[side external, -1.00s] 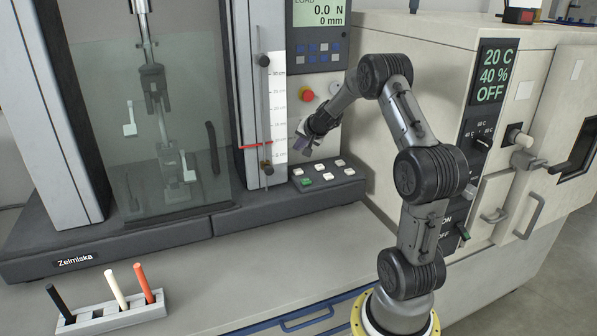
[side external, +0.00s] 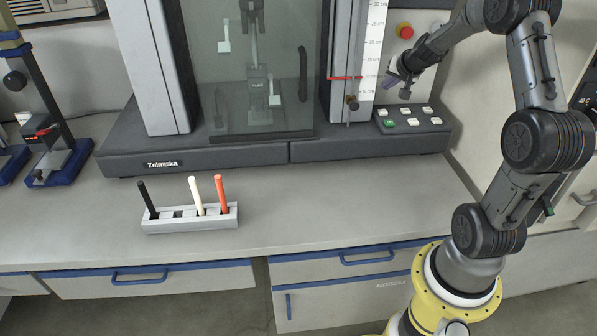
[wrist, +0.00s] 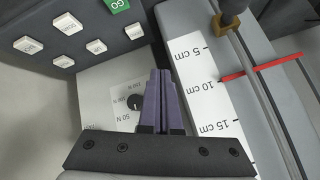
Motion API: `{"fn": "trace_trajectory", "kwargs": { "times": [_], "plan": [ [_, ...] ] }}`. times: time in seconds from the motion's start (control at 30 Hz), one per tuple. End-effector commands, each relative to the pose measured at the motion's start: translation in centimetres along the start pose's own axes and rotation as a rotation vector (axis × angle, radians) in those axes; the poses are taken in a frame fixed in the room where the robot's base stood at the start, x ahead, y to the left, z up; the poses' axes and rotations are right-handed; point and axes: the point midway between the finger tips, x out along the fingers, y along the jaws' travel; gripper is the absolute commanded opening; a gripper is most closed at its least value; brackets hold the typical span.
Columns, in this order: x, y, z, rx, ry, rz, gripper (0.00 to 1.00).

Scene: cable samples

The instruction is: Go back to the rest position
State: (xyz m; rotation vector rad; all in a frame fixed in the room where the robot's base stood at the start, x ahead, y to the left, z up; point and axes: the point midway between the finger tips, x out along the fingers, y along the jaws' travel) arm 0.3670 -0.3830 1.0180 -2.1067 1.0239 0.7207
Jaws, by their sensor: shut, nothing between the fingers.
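My gripper (side external: 397,82) is at the front of the grey testing machine (side external: 225,150), right of its scale and above the button panel (side external: 410,118). The arm is bent, reaching left from its yellow base. In the wrist view the purple fingers (wrist: 160,75) are together with nothing between them. They are in front of a plate with a black dial (wrist: 134,102) marked in N. I cannot tell the exact gap to the plate.
The white cm scale (wrist: 205,90) and red marker (wrist: 262,68) are close beside the fingers. A red stop button (side external: 404,30) is above the gripper. A rack (side external: 190,223) with black, white and red cable samples stands on the bench. The bench between rack and arm is clear.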

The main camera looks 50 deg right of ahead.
Motion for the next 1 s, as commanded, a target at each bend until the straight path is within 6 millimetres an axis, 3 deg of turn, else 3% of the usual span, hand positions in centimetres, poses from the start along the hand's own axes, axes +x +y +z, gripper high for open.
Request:
{"fn": "trace_trajectory", "kwargs": {
  "times": [0.03,0.1,0.2,0.3,0.4,0.53,0.6,0.7,0.83,1.0],
  "plan": [
    [-2.0,-2.5,0.9,-0.06,-0.018,-0.036,0.0],
    [-4.6,-5.7,2.8,-0.131,-0.057,-0.087,0.0],
    [-8.9,-9.4,6.0,-0.242,-0.116,-0.154,0.0],
    [-13.9,-12.2,10.0,-0.369,-0.175,-0.217,0.0],
    [-19.2,-13.4,14.4,-0.505,-0.234,-0.272,0.0],
    [-25.8,-12.3,20.2,-0.695,-0.302,-0.325,0.0],
    [-28.6,-10.6,22.9,-0.795,-0.329,-0.342,0.0],
    [-31.4,-7.6,25.9,-0.914,-0.355,-0.353,0.0],
    [-33.0,-4.6,27.9,-1.01,-0.37,-0.351,0.0],
    [-33.4,-3.4,28.5,-1.043,-0.376,-0.347,0.0]
  ]
}}
